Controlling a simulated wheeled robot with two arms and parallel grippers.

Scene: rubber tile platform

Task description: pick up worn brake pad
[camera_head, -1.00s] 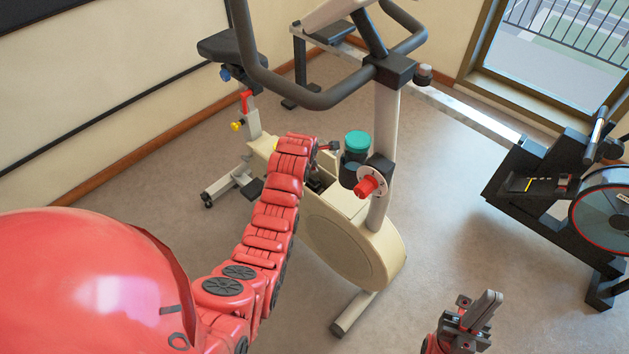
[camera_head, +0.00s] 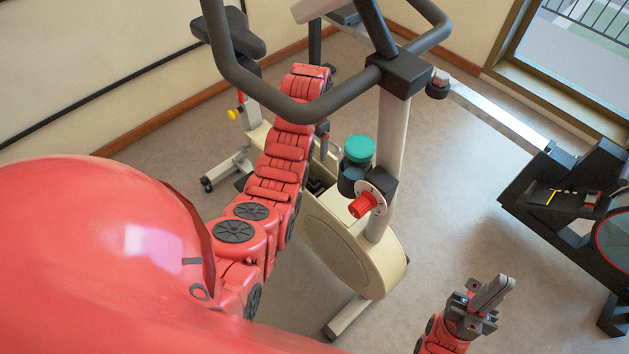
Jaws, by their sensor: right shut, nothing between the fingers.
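I cannot make out a worn brake pad in this view. The exercise bike (camera_head: 345,235) stands in the middle, with a cream housing and a dark opening (camera_head: 318,186) in its top. My red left arm rises in front of the bike's left side. A small grey part at its far end, likely my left gripper (camera_head: 323,130), is mostly hidden behind the arm, so its fingers cannot be judged. My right gripper (camera_head: 492,292) is at the lower right, clear of the bike, with its grey fingers together and empty.
The bike's dark handlebar (camera_head: 300,108) arches close beside the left arm. A teal-lidded container (camera_head: 358,150) and a red knob (camera_head: 364,205) sit by the bike's post. A black rowing machine (camera_head: 560,205) stands at the right. The floor between is clear.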

